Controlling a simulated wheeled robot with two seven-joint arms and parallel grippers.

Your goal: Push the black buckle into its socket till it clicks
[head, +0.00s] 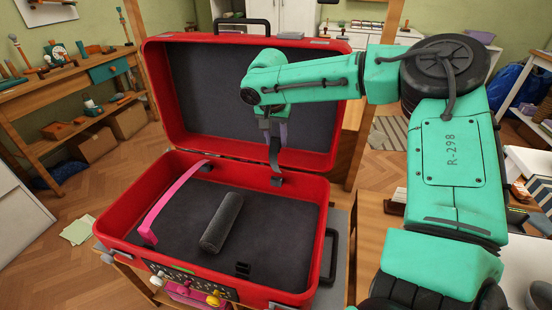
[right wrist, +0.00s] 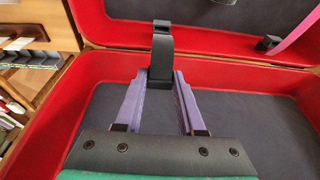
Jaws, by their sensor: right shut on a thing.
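My right gripper (head: 273,139) points down above the back right of the open red suitcase (head: 120,228). In the right wrist view its purple fingers (right wrist: 161,85) are shut on the black buckle (right wrist: 160,77) at the end of a short black strap (right wrist: 160,55). The strap runs to a black anchor (head: 277,180) by the back right inner wall. The buckle's far side is hidden. My left gripper is out of view.
A dark grey roll (head: 222,222) lies on the suitcase floor between buckle and front. A pink strap (head: 172,202) arches along the left side. The open lid (head: 160,85) stands up behind the gripper. The floor right of the roll is clear.

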